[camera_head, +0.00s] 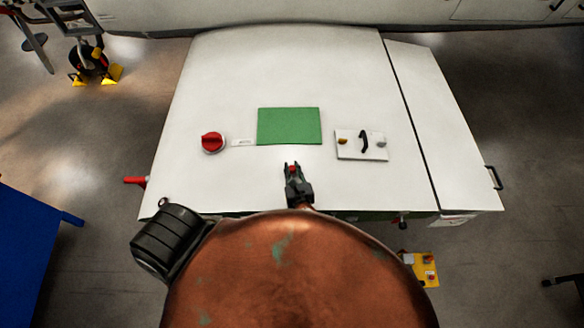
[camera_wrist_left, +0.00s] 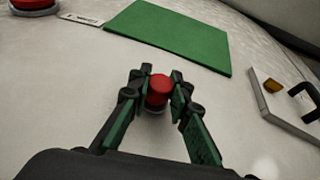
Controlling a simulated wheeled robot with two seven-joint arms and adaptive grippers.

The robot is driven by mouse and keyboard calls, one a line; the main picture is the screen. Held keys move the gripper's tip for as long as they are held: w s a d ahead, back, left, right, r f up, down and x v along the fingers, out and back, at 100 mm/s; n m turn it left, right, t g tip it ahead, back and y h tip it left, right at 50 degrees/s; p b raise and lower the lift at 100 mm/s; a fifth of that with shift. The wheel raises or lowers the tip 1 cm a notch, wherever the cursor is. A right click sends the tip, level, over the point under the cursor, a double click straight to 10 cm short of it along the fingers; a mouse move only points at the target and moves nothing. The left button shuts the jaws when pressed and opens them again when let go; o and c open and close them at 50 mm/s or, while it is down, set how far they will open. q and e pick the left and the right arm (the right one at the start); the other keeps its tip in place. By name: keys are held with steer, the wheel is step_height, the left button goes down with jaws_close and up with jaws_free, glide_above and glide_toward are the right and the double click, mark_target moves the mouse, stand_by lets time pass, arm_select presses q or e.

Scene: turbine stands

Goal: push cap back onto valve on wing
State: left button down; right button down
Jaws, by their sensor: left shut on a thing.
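My left gripper (camera_head: 293,170) is over the white wing panel (camera_head: 250,70), just below the green mat. In the left wrist view its two fingers (camera_wrist_left: 158,88) are closed around the small red cap (camera_wrist_left: 159,90). In the head view only a bit of red shows between the fingertips. A pale, metallic rim shows just under the cap, at the panel surface; I cannot tell whether the cap is fully seated on the valve there. The valve itself is mostly hidden by the cap and fingers. My right gripper is not in view.
A green mat (camera_head: 289,126) lies ahead of the gripper. A red knob (camera_head: 212,142) with a small label stands to the left. A plate with a black handle (camera_head: 363,143) is to the right. The panel around the gripper is bare.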

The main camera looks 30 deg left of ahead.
mark_target(293, 172)
arm_select(q)
steer(key=shift+s+f, duration=0.25)
steer(key=shift+f, duration=0.35)
steer(key=c, duration=2.2)
jaws_free()
steer(key=o, duration=0.4)
steer(key=shift+w, duration=0.15)
steer(key=shift+c, duration=0.2)
steer(key=shift+o, duration=0.6)
steer(key=shift+r, duration=0.15)
steer(key=shift+o, duration=0.9)
steer(key=shift+w, duration=0.1)
steer(key=shift+r, duration=0.15)
steer(key=shift+p+v, duration=0.9)
steer(key=shift+v, duration=0.45)
steer(key=shift+p+v, duration=1.25)
steer(key=shift+v, duration=0.8)
